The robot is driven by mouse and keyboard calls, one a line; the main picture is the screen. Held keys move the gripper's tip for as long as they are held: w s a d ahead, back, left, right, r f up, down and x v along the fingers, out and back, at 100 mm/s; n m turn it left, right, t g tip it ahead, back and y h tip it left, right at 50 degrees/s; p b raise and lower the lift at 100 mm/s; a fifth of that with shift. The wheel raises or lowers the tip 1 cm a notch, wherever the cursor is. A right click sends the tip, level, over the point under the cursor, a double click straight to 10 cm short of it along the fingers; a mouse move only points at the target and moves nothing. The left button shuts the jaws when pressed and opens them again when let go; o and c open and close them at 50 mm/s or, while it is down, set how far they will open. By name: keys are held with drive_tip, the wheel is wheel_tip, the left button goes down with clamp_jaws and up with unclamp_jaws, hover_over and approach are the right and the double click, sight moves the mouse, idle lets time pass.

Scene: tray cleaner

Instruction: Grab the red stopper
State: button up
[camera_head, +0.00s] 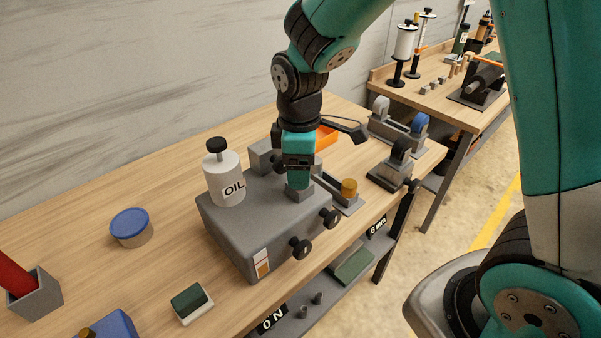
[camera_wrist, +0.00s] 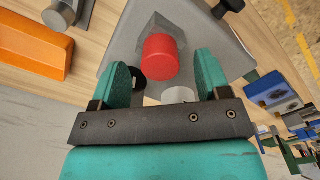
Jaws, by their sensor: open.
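The red stopper (camera_wrist: 160,58) is a short red cylinder in the wrist view, on a small grey block (camera_wrist: 150,28) on top of the grey machine (camera_head: 262,240). My gripper (camera_wrist: 162,66) is open, with one teal finger on each side of the stopper and a visible gap on both sides. In the head view my gripper (camera_head: 299,182) points down over the right part of the machine's top. The stopper is hidden there behind the gripper.
A white oil bottle (camera_head: 224,180) stands on the machine, left of my gripper. An orange tray (camera_head: 326,136) and a grey holder with an amber knob (camera_head: 348,188) are close by. A blue-lidded tin (camera_head: 131,227) is at the left, with bare bench (camera_head: 90,200) around it.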

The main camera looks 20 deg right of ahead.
wheel_tip(320, 180, down, 2)
drive_tip(key=shift+f, duration=0.1)
drive_tip(key=c, duration=1)
